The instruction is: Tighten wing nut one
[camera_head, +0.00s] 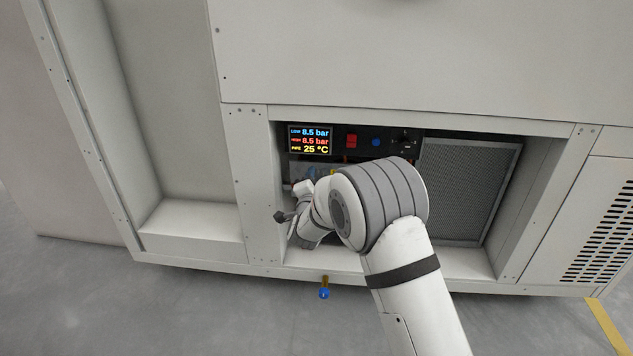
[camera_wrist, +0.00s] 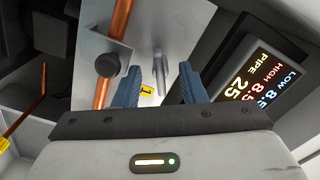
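In the wrist view, my gripper (camera_wrist: 160,82) is open, its two blue fingers spread apart. A slim grey metal piece (camera_wrist: 160,70) shows between the fingers, next to a yellow label marked 1 (camera_wrist: 147,90). It looks like wing nut one on its stud, but its wings are hard to make out. I cannot tell whether either finger touches it; a gap shows on both sides. In the head view, my arm reaches into the cabinet's open bay and hides the wing nut and my fingertips.
A copper pipe (camera_wrist: 121,20) and a round black knob (camera_wrist: 108,65) are left of the fingers. A display (camera_head: 310,140) reads 8.5 bar twice and 25 °C. A red switch (camera_head: 351,141) is beside it. A mesh panel (camera_head: 465,190) fills the bay's right side.

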